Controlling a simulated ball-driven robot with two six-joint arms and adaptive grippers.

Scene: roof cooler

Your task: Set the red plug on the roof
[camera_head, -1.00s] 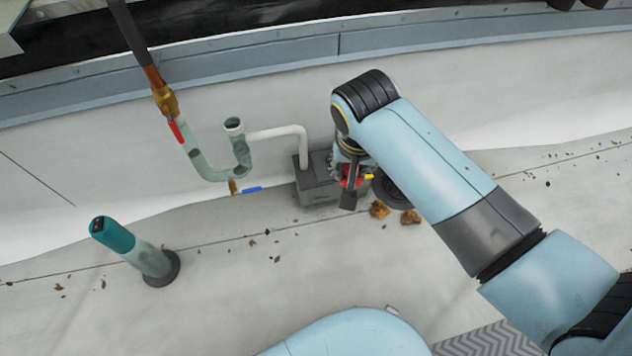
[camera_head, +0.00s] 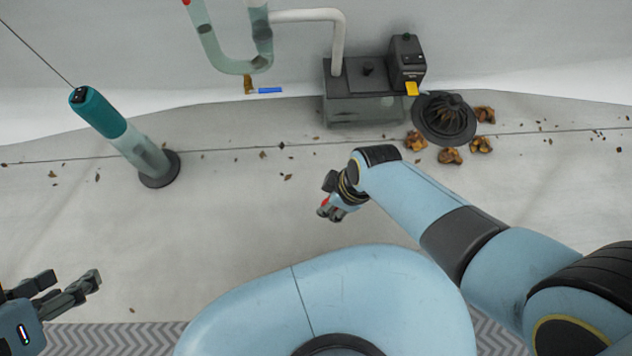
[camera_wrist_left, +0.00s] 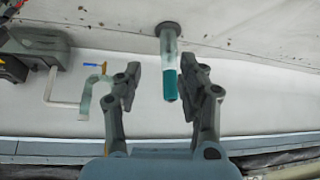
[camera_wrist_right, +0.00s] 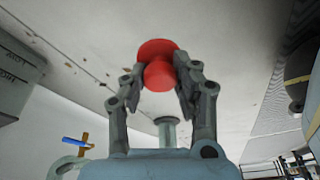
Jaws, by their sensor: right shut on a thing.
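The red plug (camera_wrist_right: 158,72) is held between the fingers of my right gripper (camera_wrist_right: 160,78) in the right wrist view. In the head view only a small bit of the red plug (camera_head: 325,203) shows at the tip of my right gripper (camera_head: 335,208). That gripper is above the bare roof (camera_head: 235,215), in front of the grey box. My left gripper (camera_head: 75,287) is at the lower left of the head view, empty with its fingers apart. It also shows open in the left wrist view (camera_wrist_left: 165,90).
A teal-topped post (camera_head: 120,135) stands at the left. A grey box (camera_head: 365,95) with a white pipe (camera_head: 338,40) stands at the back, beside a dark domed drain (camera_head: 444,118) and brown leaf clumps (camera_head: 451,156). The roof between post and right gripper is mostly clear.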

